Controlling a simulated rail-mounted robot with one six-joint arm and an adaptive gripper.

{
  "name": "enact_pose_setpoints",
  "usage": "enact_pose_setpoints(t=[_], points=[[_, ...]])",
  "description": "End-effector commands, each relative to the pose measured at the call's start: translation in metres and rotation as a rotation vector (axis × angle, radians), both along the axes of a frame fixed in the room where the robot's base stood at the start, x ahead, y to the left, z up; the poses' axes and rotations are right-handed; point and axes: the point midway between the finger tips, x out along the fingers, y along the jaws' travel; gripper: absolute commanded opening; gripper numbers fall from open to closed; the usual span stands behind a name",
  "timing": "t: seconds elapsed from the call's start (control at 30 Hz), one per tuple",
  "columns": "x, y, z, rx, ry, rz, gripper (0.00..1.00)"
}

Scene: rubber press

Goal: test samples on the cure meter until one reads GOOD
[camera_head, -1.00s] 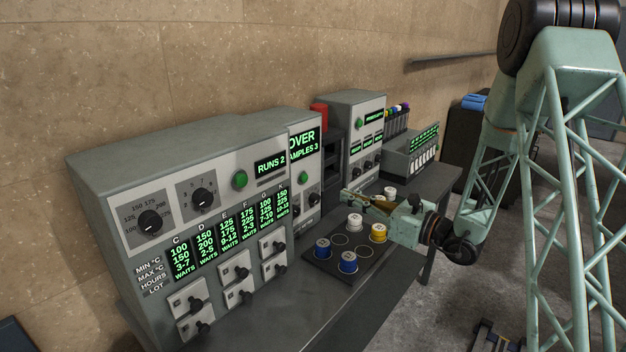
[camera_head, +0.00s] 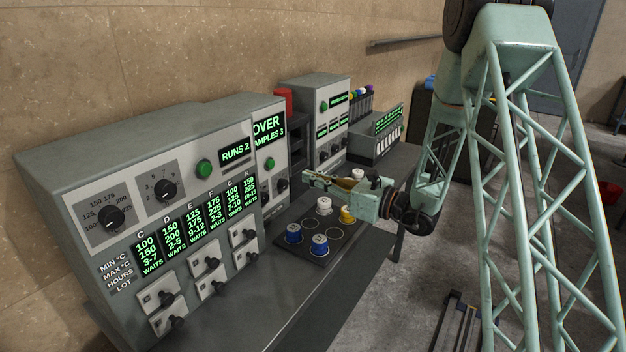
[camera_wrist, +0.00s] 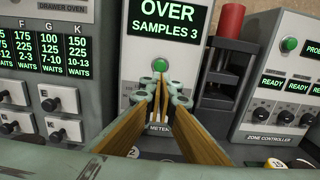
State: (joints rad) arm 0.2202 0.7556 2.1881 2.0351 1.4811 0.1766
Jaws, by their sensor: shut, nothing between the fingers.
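The cure meter (camera_head: 268,128) is a grey unit with a green display reading OVER and SAMPLES 3. Its green button (camera_wrist: 160,65) shows in the wrist view just beyond my fingertips. My gripper (camera_head: 305,176) is shut and empty, pointing left towards the meter's front, above the sample tray (camera_head: 306,225). I cannot tell whether the fingertips touch the meter. In the tray are two blue samples (camera_head: 293,233) (camera_head: 319,246), a white one (camera_head: 323,206) and a yellow one (camera_head: 347,214). Another white one (camera_head: 357,174) shows behind my gripper. Some round places are empty.
The drawer oven (camera_head: 120,200) with dials, several drawers and a RUNS 2 display stands at the left. A red cylinder (camera_head: 283,101) stands on a dark unit behind the meter. The zone controller (camera_head: 318,110) and a grey box with green displays (camera_head: 385,130) stand farther back.

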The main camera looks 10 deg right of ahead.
Motion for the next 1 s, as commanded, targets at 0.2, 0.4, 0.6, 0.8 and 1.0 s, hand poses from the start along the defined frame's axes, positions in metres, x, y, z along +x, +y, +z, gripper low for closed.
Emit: enact_pose_setpoints(t=[0.2,0.4,0.6,0.8,1.0], points=[[0.015,0.02,0.0,0.0,0.0,0.002,0.0],[0.031,0.038,0.0,-0.001,-0.002,0.002,0.0],[0.046,0.057,0.0,0.0,-0.001,0.002,0.0],[0.061,0.075,0.0,0.0,-0.001,0.001,0.0],[0.071,0.087,0.0,0.001,-0.001,0.002,0.0]])
